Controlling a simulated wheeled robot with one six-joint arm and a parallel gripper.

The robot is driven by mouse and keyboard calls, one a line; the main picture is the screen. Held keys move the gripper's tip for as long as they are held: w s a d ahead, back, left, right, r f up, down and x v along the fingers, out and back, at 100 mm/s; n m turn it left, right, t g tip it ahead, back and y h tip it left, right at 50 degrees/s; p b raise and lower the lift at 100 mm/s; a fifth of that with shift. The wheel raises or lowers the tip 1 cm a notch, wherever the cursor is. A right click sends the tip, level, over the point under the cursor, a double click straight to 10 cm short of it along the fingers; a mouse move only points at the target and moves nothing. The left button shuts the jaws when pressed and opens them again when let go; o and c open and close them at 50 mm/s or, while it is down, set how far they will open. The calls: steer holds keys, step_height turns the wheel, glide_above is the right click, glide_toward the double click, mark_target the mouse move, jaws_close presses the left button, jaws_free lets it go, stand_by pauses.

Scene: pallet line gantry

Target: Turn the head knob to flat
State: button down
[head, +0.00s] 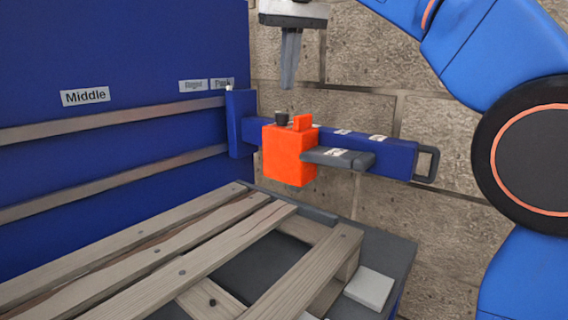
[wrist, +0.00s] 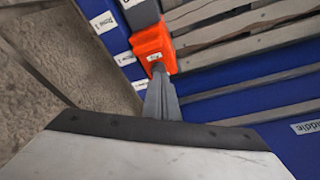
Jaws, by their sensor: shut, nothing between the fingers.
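The orange head (head: 288,155) sits on a blue horizontal arm, with a dark round knob (head: 281,118) and an upright orange tab (head: 302,122) on its top. Which of the two is the head knob I cannot tell for sure. In the wrist view the orange head (wrist: 151,42) has a small white label (wrist: 154,57), too small to read surely. My gripper (head: 287,86) points down above the head with its fingers shut and empty, apart from the knob. In the wrist view my fingers (wrist: 160,80) reach towards the head and hide part of it.
A grey plate (head: 338,157) juts from the head's right side, and the blue arm (head: 395,155) ends in a dark handle (head: 427,163). A wooden pallet (head: 150,255) lies below. A blue panel (head: 120,45) with labels, one reading Middle (head: 85,97), stands left. A stone wall is behind.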

steer(key=shift+w+d+f, duration=0.15)
steer(key=shift+d+f, duration=0.1)
steer(key=shift+f, duration=0.85)
steer(key=shift+w+d+f, duration=0.1)
steer(key=shift+d+f, duration=0.1)
steer(key=shift+f, duration=0.85)
steer(key=shift+w+d+f, duration=0.15)
steer(key=shift+d+f, duration=0.1)
steer(key=shift+f, duration=0.85)
steer(key=shift+w+a, duration=0.1)
steer(key=shift+a, duration=0.05)
steer(key=shift+s+a, duration=0.35)
steer(key=shift+a, duration=0.15)
steer(key=shift+s+d, duration=0.1)
steer(key=shift+s, duration=0.05)
steer(key=shift+s+d, duration=0.1)
steer(key=shift+s, duration=0.1)
steer(key=w+v, duration=0.1)
steer(key=v, duration=0.5)
steer(key=shift+w+a, duration=0.15)
steer(key=shift+a, duration=0.1)
steer(key=shift+r, duration=0.1)
